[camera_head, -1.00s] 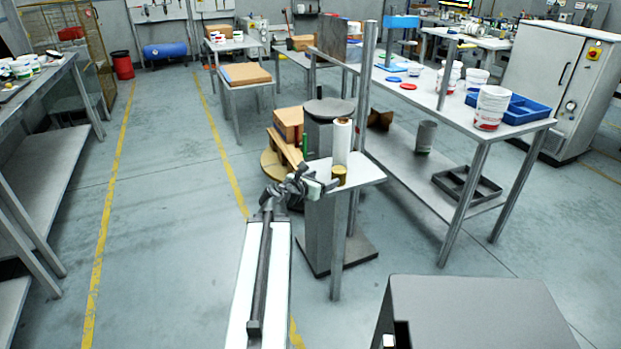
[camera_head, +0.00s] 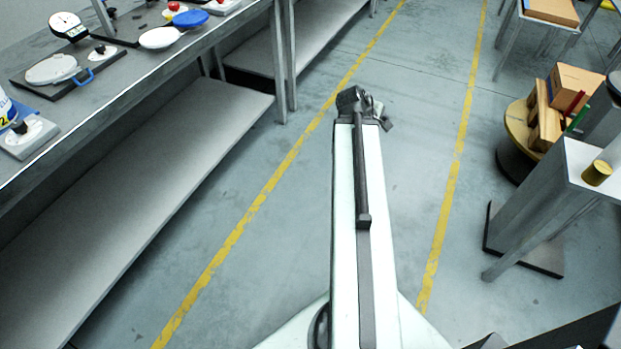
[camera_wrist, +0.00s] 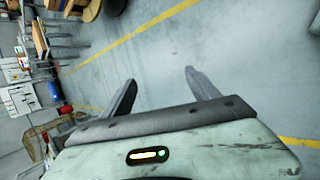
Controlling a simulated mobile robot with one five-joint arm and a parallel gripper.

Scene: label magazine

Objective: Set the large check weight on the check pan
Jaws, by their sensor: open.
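A brass-coloured cylinder (camera_head: 597,172), which looks like a check weight, stands upright on a small grey stand at the right; I cannot tell whether it is the large one. A round grey pan (camera_head: 52,70) lies on a dark base beside a dial (camera_head: 67,27) on the left bench; it may be the check pan. My gripper (camera_head: 365,105) is over the floor between bench and stand, apart from both. In the wrist view its two fingers (camera_wrist: 160,76) are spread with only floor between them.
The left bench (camera_head: 115,88) also carries a white disc (camera_head: 160,38), a blue disc (camera_head: 190,18) and a small scale-like unit (camera_head: 28,136).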

